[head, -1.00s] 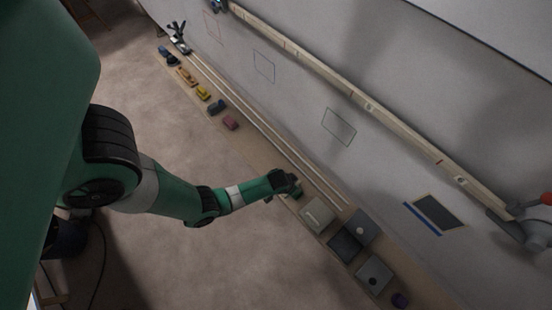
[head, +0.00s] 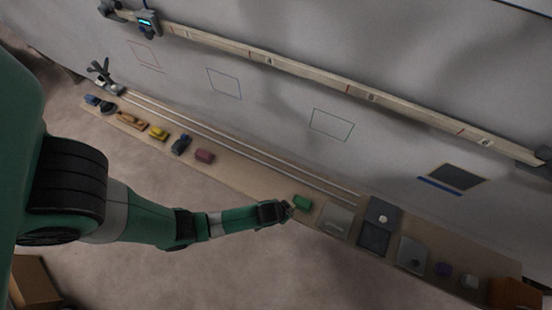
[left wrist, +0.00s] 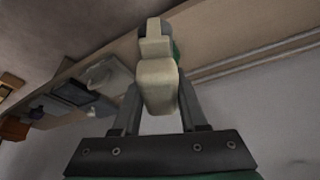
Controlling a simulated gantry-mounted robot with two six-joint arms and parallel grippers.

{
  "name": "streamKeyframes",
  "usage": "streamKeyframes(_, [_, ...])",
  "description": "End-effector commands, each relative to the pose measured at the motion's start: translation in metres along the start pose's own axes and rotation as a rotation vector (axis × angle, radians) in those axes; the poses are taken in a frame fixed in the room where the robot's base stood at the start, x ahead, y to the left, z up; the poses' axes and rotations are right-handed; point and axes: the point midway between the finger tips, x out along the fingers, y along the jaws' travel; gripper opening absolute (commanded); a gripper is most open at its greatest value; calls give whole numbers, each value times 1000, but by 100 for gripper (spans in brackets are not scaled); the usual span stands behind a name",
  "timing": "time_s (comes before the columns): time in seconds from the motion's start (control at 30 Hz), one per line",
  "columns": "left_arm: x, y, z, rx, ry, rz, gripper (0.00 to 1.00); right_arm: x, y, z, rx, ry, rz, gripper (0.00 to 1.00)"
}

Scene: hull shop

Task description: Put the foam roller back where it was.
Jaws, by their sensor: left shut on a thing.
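My left gripper (head: 289,209) reaches in from the left to the front edge of the long shelf, beside a green block (head: 302,202). In the left wrist view, the left gripper (left wrist: 156,88) is shut on a cream, rounded piece (left wrist: 157,85), which I take to be the foam roller. A pale grey part and a sliver of green show just beyond it. In the head view the held piece is too small to make out. My right gripper is not in view.
The shelf (head: 240,178) runs along the wall, with two thin rails at its back. Grey trays (head: 335,220) and a purple item (head: 443,270) lie to the right. A wooden beam (head: 320,77) crosses the wall.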

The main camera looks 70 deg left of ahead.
Motion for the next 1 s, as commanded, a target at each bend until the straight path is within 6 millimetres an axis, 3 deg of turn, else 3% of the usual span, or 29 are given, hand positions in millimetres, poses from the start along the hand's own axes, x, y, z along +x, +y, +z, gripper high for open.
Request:
streamKeyframes(0.33, [63,-82,-20,-14,3,-4,0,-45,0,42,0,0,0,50])
streamKeyframes(0.4, [85,-92,-17,-9,2,-3,0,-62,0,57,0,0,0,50])
streamKeyframes(0.5, [100,-105,-18,-6,2,-3,0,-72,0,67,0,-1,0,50])
streamKeyframes(0.77, [107,-113,-20,-2,1,-1,0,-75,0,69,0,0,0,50])
streamKeyframes(1.0, [142,-120,-9,-2,0,-1,0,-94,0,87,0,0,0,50])
